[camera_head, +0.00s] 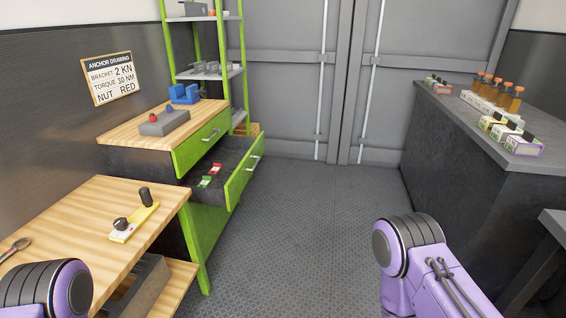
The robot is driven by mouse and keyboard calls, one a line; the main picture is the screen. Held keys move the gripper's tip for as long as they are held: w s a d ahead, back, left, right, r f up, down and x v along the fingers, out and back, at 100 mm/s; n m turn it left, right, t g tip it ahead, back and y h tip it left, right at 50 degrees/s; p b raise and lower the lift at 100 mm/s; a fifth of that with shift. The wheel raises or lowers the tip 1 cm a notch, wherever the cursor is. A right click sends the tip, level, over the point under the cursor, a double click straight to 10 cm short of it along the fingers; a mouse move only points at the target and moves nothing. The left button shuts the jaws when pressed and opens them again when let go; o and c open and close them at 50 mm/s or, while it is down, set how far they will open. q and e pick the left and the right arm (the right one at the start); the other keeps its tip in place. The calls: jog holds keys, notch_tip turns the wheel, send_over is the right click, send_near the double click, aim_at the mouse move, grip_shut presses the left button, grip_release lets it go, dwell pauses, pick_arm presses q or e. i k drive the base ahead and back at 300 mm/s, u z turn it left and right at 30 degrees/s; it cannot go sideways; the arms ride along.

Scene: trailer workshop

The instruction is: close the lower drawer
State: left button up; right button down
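The lower drawer (246,182) has a green front with a pale bar handle and is pulled out from the wooden-topped cabinet (124,138). Small red and green items (211,174) lie inside on its dark floor. The upper drawer (203,142) above it, also green with a bar handle, looks shut. Purple and dark parts of my two arms show at the bottom left and bottom right. Neither gripper is in view, and no gripper is seen at the drawer.
A wooden table (80,216) with a yellow tool holder (134,222) stands in front of the cabinet at the left. A dark counter (462,124) with bottles and boxes runs along the right. The metal floor (300,220) between them is clear. A green shelf rack (208,72) stands behind.

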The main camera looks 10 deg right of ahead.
aim_at(239, 157)
jog(key=z, duration=0.2)
jog(key=i, duration=0.85)
jog(key=u, duration=0.65)
jog(key=i, duration=0.55)
jog(key=u, duration=0.45)
